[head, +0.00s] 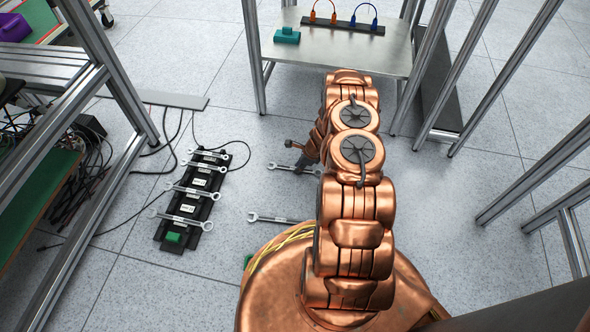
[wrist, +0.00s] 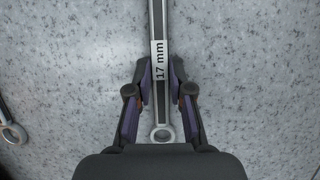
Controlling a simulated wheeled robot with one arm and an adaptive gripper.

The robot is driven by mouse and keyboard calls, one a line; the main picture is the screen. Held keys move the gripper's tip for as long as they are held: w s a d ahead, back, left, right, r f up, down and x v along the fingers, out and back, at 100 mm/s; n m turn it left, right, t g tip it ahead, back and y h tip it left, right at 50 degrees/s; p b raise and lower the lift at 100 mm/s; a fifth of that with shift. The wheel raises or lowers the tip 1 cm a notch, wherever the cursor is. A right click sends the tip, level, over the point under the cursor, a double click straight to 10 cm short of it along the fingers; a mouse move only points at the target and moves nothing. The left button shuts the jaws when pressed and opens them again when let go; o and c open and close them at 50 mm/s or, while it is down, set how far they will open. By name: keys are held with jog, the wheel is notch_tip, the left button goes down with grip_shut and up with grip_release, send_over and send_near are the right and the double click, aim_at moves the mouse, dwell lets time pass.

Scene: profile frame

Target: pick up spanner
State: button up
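A silver spanner marked "17 mm" (wrist: 159,28) runs up the middle of the wrist view, its ring end toward my gripper's base. My gripper (wrist: 160,82) has its two fingers close against both sides of the handle at the label, with no clear gap. In the head view my gripper (head: 304,158) is at the far loose spanner (head: 283,167), partly hiding it. Whether the spanner is clear of the floor cannot be told. A second loose spanner (head: 268,217) lies nearer, partly hidden by my arm. A ring end (wrist: 13,132) shows at the wrist view's left.
A black rack (head: 173,228) with several spanners lies on the floor to the left, cables beside it. A metal table (head: 345,58) with a teal block (head: 287,36) stands behind. Metal frame posts (head: 113,75) stand on both sides. Floor between rack and arm is mostly clear.

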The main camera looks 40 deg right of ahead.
grip_shut()
jog(key=shift+r, duration=0.1)
jog(key=shift+r, duration=0.25)
jog(key=r+p, duration=0.2)
jog(key=r, duration=0.1)
jog(key=shift+s+a+r, duration=0.1)
jog(key=shift+s+r, duration=0.05)
jog(key=shift+s, duration=0.05)
jog(key=s+a+p, duration=0.1)
jog(key=s, duration=0.4)
jog(key=s+a+p, duration=0.1)
jog(key=s, duration=0.4)
jog(key=s+a+r+p, duration=0.1)
jog(key=s+a, duration=0.1)
jog(key=s, duration=0.3)
jog(key=shift+r+p, duration=0.15)
jog(key=shift+p, duration=0.25)
jog(key=shift+r+p, duration=1.2)
jog(key=shift+r, duration=0.2)
